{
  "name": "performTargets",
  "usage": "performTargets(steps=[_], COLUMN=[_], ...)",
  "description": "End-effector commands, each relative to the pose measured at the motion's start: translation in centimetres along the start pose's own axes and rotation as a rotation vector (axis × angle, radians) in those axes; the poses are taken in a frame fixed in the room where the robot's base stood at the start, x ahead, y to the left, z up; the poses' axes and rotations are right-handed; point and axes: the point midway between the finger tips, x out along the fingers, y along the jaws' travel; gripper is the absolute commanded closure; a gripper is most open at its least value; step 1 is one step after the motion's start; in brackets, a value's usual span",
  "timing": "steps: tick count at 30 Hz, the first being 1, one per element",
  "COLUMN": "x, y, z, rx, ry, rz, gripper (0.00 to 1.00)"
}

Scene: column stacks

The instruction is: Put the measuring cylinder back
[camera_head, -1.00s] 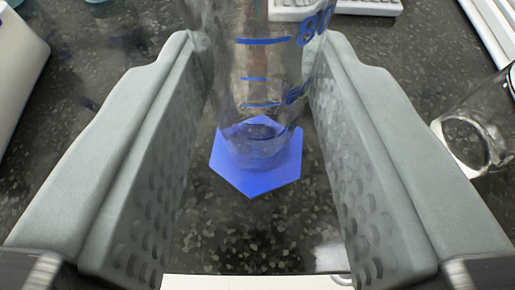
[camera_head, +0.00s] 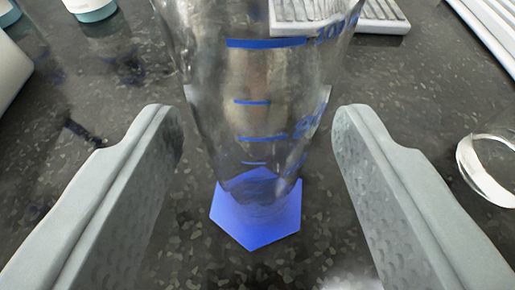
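The measuring cylinder (camera_head: 254,90) is clear glass with blue graduation marks and numbers, and it stands upright on a blue hexagonal base (camera_head: 256,222) on the dark speckled counter. Its top is cut off by the upper edge of the view. My gripper (camera_head: 258,130) is open, with one grey finger on each side. Clear gaps show between both fingers and the glass, and the cylinder stands just beyond the fingertips.
A glass vessel (camera_head: 492,160) stands at the right edge. A light ribbed rack (camera_head: 375,14) is behind the cylinder. A white bottle with a teal bottom (camera_head: 92,8) is at the upper left. A pale object (camera_head: 12,70) is at the left edge. Bare counter surrounds the base.

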Motion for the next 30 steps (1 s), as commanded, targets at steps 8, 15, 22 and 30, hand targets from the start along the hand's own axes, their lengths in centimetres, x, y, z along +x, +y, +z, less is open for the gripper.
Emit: performTargets(steps=[8, 15, 22, 30], x=[-1.0, -4.5, -8.1, -11.2], y=[0.0, 0.0, 0.0, 0.0], z=[-0.3, -0.4, -0.3, -0.3], rx=[0.0, 0.0, -0.001, 0.0], ry=[0.001, 0.003, 0.001, 0.001], rz=[0.0, 0.0, 0.0, -0.001], gripper=[0.48, 0.48, 0.48, 0.48])
